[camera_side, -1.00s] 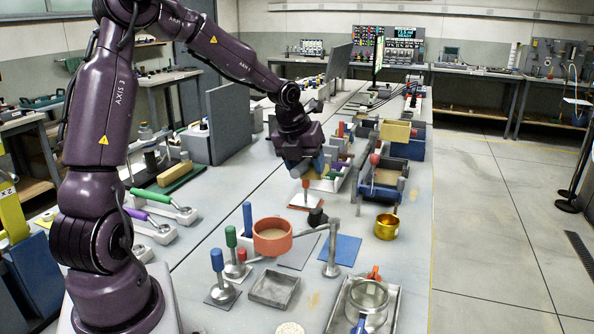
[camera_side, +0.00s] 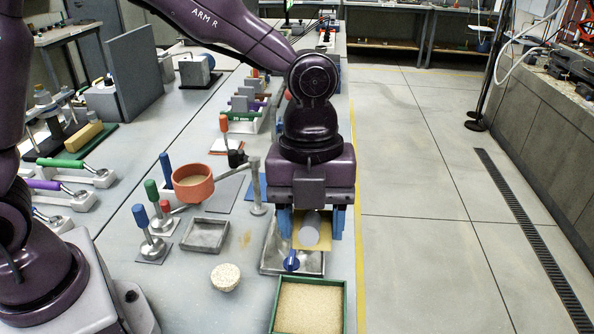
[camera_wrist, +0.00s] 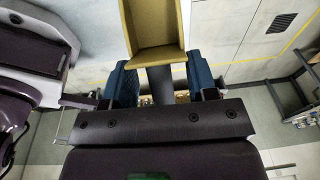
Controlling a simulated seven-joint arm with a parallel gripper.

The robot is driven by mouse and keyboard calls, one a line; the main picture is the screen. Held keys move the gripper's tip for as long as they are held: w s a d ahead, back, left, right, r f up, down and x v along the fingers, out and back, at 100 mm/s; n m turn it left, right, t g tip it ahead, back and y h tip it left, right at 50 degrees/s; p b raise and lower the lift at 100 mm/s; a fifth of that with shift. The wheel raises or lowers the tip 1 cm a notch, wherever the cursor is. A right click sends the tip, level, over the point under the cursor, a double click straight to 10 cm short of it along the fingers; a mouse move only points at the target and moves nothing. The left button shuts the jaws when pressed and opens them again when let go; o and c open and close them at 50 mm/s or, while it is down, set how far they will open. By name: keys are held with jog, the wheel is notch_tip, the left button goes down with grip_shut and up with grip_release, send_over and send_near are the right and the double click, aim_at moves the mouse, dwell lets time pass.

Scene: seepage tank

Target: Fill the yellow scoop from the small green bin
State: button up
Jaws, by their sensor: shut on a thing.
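My gripper (camera_side: 312,224) points down with its blue fingers shut on the grey handle (camera_wrist: 160,85) of the yellow scoop (camera_wrist: 155,25). In the wrist view the scoop is a yellow open tray. The part of its inside that shows looks bare. In the side view a little of the scoop (camera_side: 298,230) shows between the fingers, partly hidden. The small green bin (camera_side: 310,281) stands at the front of the bench, nearly full of tan grain (camera_side: 308,308). My gripper and the scoop are beyond the bin in the side view, apart from it.
A grey tray (camera_side: 274,266) with a blue-handled fitting (camera_side: 291,262) lies beneath the gripper, just behind the bin. An orange bowl (camera_side: 193,188) on a stand, a shallow grey tray (camera_side: 205,236) and a round pale dish (camera_side: 225,277) are to the left. The floor is right of the bench.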

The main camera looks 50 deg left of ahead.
aim_at(312, 221)
jog(key=s+d, duration=0.2)
jog(key=shift+s+d+r, duration=0.15)
jog(key=shift+s+d, duration=0.05)
jog(key=shift+d, duration=0.2)
jog(key=shift+g, duration=0.3)
jog(key=shift+f, duration=6.7)
jog(key=shift+f, duration=0.3)
jog(key=shift+w+a+f, duration=0.1)
jog(key=shift+w+a, duration=0.9)
